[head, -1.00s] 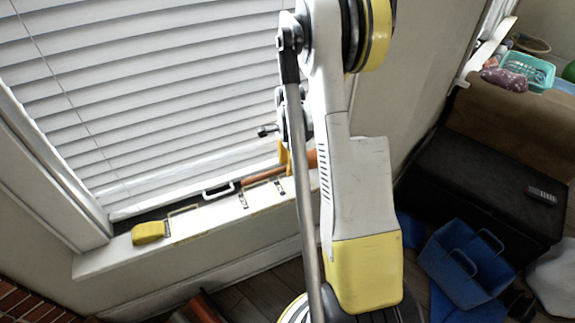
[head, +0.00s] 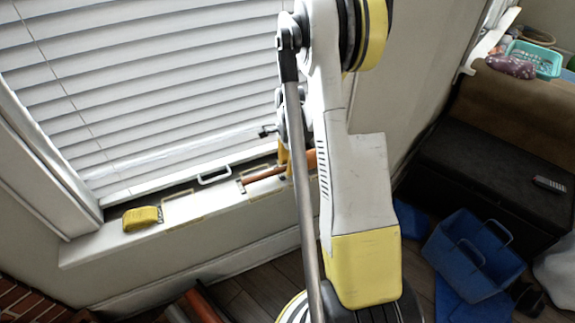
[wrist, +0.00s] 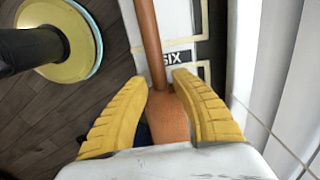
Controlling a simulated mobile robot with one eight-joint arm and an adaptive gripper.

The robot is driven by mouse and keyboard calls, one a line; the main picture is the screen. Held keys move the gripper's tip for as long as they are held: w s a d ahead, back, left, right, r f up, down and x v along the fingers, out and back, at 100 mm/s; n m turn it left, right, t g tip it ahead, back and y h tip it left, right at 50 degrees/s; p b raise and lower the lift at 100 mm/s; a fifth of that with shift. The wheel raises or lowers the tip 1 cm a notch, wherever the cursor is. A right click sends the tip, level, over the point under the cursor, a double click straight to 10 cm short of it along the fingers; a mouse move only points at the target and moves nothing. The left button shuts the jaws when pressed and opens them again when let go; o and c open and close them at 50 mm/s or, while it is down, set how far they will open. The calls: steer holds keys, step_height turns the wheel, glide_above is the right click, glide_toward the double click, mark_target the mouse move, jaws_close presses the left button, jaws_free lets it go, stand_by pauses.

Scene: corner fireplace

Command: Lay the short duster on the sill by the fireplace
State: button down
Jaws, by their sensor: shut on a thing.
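My gripper (wrist: 160,88) is shut on the short duster (wrist: 150,40), which has a thin orange-brown shaft and a thicker orange part between and below the yellow fingers. In the head view the duster's shaft (head: 262,176) points left along the sill, and my arm hides part of the gripper and duster. The pale sill (head: 110,246) runs under the window blind and carries marked outlines. I cannot tell whether the duster touches the sill.
A yellow sponge-like block (head: 142,218) and a white handle-shaped thing (head: 214,175) are on the sill to the left. Red brick (head: 30,302) shows at lower left. A blue caddy (head: 468,262) and black box seat (head: 455,180) stand at right. An orange-brown tube (head: 203,305) is low near the floor.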

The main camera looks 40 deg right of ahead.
steer(key=shift+f+b, duration=0.4)
steer(key=shift+f, duration=0.15)
stand_by(0.4)
steer(key=c, duration=1)
jaws_free()
step_height(320, 180, up, 12)
steer(key=s+a+r+n+t+h, duration=0.1)
steer(key=s+a+r+n+t, duration=0.2)
steer(key=a+r+n, duration=0.9)
steer(key=s+a+n+t, duration=0.1)
steer(key=s+a+n, duration=0.2)
steer(key=a, duration=0.2)
steer(key=s+a+n+t, duration=0.1)
steer(key=s+a+n, duration=0.2)
steer(key=a, duration=0.3)
steer(key=s+a+r+n+t, duration=0.1)
steer(key=s+a+n+t, duration=0.1)
steer(key=a, duration=0.3)
steer(key=shift+s+a+n+y, duration=0.2)
steer(key=shift+s+n+y, duration=0.1)
steer(key=shift+s+n, duration=0.4)
